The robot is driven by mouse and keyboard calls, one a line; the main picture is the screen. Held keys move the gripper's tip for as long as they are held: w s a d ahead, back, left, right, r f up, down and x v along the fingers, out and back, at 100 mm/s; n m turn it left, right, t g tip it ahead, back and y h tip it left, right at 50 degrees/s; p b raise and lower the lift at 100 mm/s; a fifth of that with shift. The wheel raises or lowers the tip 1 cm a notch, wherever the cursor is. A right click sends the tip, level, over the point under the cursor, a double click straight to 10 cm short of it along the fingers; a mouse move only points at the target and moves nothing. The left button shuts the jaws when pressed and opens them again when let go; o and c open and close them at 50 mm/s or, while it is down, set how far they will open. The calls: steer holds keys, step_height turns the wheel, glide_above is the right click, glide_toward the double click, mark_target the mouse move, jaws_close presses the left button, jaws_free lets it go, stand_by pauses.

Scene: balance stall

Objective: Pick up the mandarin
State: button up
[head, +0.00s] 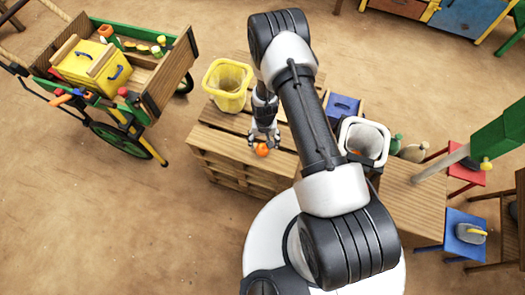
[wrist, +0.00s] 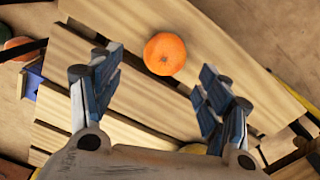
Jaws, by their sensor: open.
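The mandarin (head: 262,150) is a small orange ball on the slatted wooden pallet (head: 222,147). In the wrist view the mandarin (wrist: 165,54) lies on a pale slat, a little beyond the fingertips and between their lines. My gripper (head: 264,136) is over the pallet, right at the mandarin in the head view. In the wrist view my gripper (wrist: 157,85) has its two fingers wide apart with nothing between them. I cannot tell from these views how high the fingertips are above the slats.
A yellow bin (head: 228,84) stands on the pallet behind my gripper. A white-rimmed bin (head: 363,141) and a blue box (head: 342,106) stand to the right of my arm. A cart (head: 165,88) with a yellow box (head: 88,66) is at the left. Bare ground lies at the front left.

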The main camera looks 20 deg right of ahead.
mark_target(262, 148)
steer(key=shift+s+a+f+b, duration=0.15)
steer(key=shift+f+b, duration=0.45)
steer(key=shift+f, duration=0.95)
steer(key=shift+a+f+b, duration=0.2)
steer(key=shift+f+b, duration=0.35)
steer(key=shift+f, duration=0.95)
steer(key=shift+r, duration=0.1)
steer(key=shift+c, duration=0.2)
steer(key=c, duration=1.1)
steer(key=shift+r, duration=0.1)
steer(key=shift+c, duration=0.2)
